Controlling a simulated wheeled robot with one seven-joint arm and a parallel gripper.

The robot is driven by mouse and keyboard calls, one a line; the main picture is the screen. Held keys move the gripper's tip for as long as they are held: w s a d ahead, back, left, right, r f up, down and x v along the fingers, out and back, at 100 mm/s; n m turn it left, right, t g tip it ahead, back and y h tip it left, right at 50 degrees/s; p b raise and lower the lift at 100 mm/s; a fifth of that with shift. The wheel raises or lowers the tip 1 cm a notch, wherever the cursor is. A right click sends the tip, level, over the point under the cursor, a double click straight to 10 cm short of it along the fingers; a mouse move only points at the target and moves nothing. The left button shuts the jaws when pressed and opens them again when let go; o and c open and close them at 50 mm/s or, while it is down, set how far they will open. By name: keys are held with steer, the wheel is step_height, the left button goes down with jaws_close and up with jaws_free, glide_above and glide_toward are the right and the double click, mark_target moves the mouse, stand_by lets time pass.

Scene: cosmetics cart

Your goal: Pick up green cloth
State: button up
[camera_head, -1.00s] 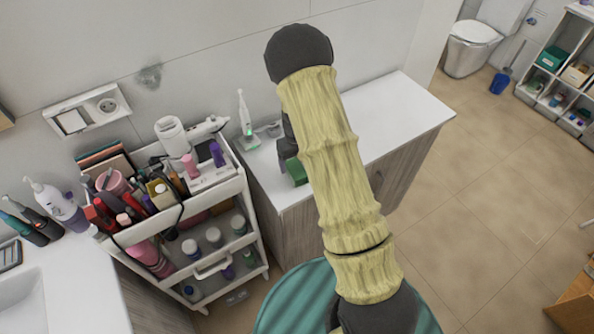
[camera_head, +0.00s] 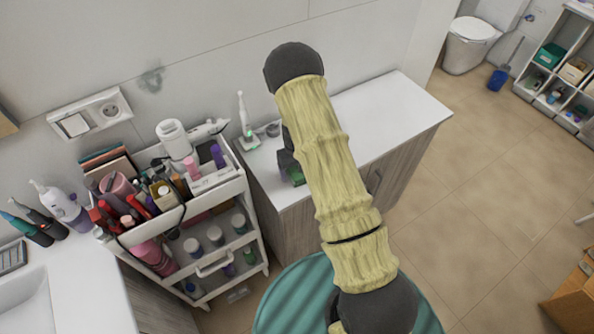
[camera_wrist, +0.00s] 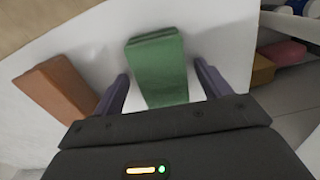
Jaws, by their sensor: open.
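The green cloth (camera_wrist: 157,70) is a folded block lying on the white cabinet top in the wrist view. My gripper (camera_wrist: 160,80) is open, with one dark finger on each side of the cloth and a gap on both sides. In the head view only a small green part of the cloth (camera_head: 297,176) shows beside my arm, near the cabinet's front left edge. My arm hides the rest of it and most of my gripper there.
A brown folded block (camera_wrist: 57,88) lies left of the green cloth on the white cabinet top (camera_head: 392,105). A cart (camera_head: 222,262) crowded with cosmetics stands left of the cabinet. An electric toothbrush (camera_head: 244,115) stands at the cabinet's back left.

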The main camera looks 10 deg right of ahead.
steer(key=shift+s, duration=0.15)
steer(key=c, duration=1.1)
steer(key=shift+o, duration=0.2)
steer(key=shift+r, duration=0.1)
step_height(320, 180, up, 10)
steer(key=b, duration=0.3)
steer(key=shift+o, duration=0.5)
